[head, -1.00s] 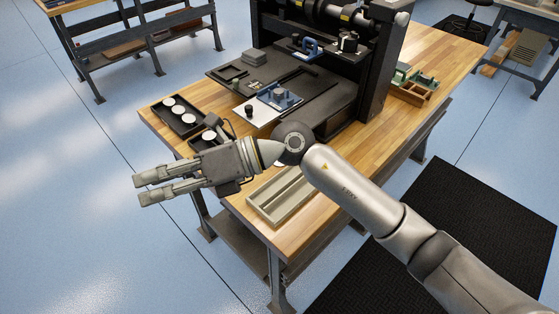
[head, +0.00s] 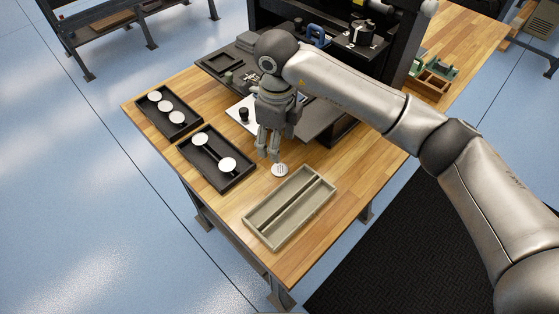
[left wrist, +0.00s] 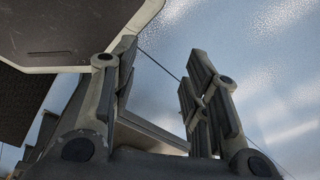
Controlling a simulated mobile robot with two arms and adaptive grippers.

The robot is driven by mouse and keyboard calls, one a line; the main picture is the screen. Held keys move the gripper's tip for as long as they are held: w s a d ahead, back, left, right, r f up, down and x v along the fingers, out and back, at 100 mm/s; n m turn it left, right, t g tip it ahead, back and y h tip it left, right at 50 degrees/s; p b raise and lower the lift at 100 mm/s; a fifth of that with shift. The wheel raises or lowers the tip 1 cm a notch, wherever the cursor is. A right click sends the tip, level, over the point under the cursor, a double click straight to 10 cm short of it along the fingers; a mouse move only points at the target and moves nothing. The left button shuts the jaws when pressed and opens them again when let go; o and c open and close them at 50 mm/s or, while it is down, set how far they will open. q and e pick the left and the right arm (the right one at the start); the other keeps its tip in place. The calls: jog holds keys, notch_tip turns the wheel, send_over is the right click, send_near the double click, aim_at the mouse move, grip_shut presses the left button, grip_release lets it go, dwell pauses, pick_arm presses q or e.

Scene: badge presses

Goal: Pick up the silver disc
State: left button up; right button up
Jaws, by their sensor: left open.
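A small pale silver disc (head: 280,171) lies flat on the wooden table, between the black trays and the beige tray. My right gripper (head: 268,157) points down just behind and left of it in the head view. I cannot tell whether a fingertip touches the disc. My left gripper (left wrist: 160,65) shows only in the left wrist view. It is open and empty, with blue floor behind its fingers.
Two black trays (head: 246,181) with white discs stand at the left. An empty two-channel beige tray (head: 262,240) stands at the front. A black press (head: 325,123) is behind my right arm. Bare wood surrounds the disc.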

aim_at(280, 169)
jog(key=f, duration=0.2)
jog(key=s+f, duration=0.1)
jog(key=shift+d+f+p, duration=0.3)
jog(key=shift+f, duration=0.1)
notch_tip(280, 169, down, 4)
jog(key=shift+w+d+f+p, duration=0.1)
jog(key=shift+p, duration=0.95)
jog(key=shift+f, duration=0.25)
jog(key=shift+w+f, duration=0.1)
pick_arm(q)
jog(key=shift+g, duration=0.4)
jog(key=s+r, duration=0.1)
jog(key=s, duration=0.1)
jog(key=s+r, duration=0.1)
jog(key=s, duration=0.1)
jog(key=shift+r, duration=0.2)
jog(key=shift+w+f, duration=0.1)
jog(key=shift+w, duration=0.05)
pick_arm(e)
jog(key=shift+f, duration=0.1)
jog(key=shift+c, duration=0.3)
pick_arm(q)
jog(key=shift+w, duration=0.65)
pick_arm(e)
jog(key=c, duration=0.4)
